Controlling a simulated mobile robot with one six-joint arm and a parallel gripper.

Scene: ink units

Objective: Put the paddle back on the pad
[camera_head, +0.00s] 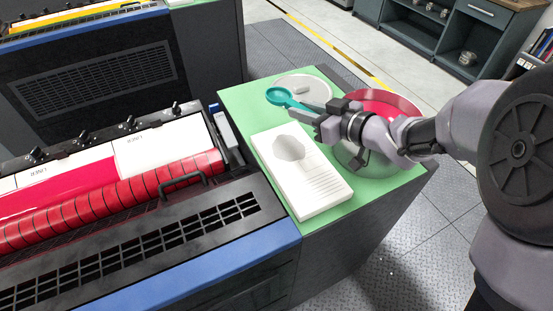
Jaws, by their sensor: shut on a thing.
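My gripper (322,120) is shut on the handle of a teal paddle (280,97) and holds it above the green counter. The paddle's round end points to the back left. The white pad (318,197) lies on the green top, in front of and below the gripper. It has a round grey hollow at its far end and a ridged strip along its near right part. The pad is empty. My gripper hides the rear part of the handle.
A red-filled round container (388,99) stands behind my arm, partly hidden. A pale round lid (309,87) with a knob lies behind the paddle. The green counter top (240,100) has bare room around the pad. A press with a red roller (110,190) borders it on the left.

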